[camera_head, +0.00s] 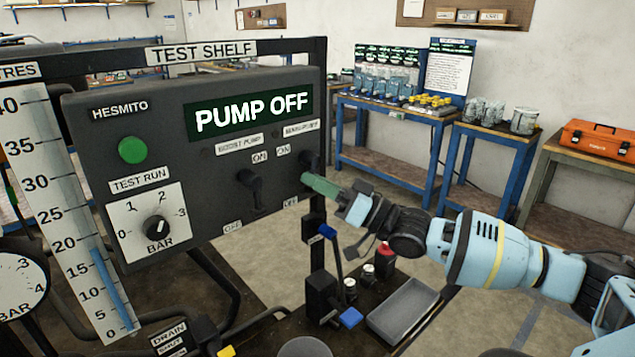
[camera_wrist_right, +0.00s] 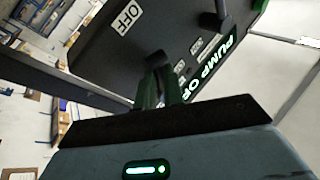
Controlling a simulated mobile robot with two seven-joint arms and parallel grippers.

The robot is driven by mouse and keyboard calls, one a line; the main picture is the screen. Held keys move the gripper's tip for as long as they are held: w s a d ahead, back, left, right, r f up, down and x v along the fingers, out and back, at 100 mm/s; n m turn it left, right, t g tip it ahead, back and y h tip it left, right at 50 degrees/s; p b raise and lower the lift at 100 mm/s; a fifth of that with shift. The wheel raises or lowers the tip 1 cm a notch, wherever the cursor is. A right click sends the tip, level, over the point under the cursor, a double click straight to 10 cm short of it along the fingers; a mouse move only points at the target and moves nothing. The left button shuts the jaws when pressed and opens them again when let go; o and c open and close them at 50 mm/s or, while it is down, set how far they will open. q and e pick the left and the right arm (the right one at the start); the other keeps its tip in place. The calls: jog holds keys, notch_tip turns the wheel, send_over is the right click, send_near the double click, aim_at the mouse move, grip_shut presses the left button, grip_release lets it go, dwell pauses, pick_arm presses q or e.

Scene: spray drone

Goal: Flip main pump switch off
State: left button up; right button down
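The dark control panel (camera_head: 85,135) has a lit display (camera_head: 250,111) reading "PUMP OFF". The main pump switch (camera_head: 308,160) is a black lever at the panel's right edge, its lower end partly hidden by my right gripper. My right gripper (camera_head: 322,186) has its green fingertips at this lever. In the right wrist view its fingers (camera_wrist_right: 168,90) are close together, with the black lever (camera_wrist_right: 156,60) just beyond or between them. I cannot tell whether they grip it. The boost pump switch (camera_head: 252,190) to the left has its lever pointing down. My left gripper is not in view.
A green test run button (camera_head: 132,150) and a bar knob (camera_head: 158,228) are on the panel. Blue tables stand behind, beyond open floor.

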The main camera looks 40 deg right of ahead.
jog(key=shift+d, duration=0.1)
jog(key=n+g, duration=0.1)
jog(key=n+p, duration=0.1)
jog(key=n, duration=0.1)
jog(key=d+n+g, duration=0.1)
jog(key=shift+r+n+g+p, duration=0.3)
jog(key=shift+r+n, duration=0.05)
jog(key=shift+n, duration=0.05)
jog(key=shift+d+f, duration=0.15)
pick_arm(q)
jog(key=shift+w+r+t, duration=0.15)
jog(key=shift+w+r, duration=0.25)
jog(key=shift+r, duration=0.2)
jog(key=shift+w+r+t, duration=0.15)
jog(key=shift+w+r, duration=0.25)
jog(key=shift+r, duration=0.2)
pick_arm(e)
jog(key=shift+f, duration=0.1)
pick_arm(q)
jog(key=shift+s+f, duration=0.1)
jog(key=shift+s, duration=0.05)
pick_arm(e)
jog(key=c, duration=1.5)
grip_release()
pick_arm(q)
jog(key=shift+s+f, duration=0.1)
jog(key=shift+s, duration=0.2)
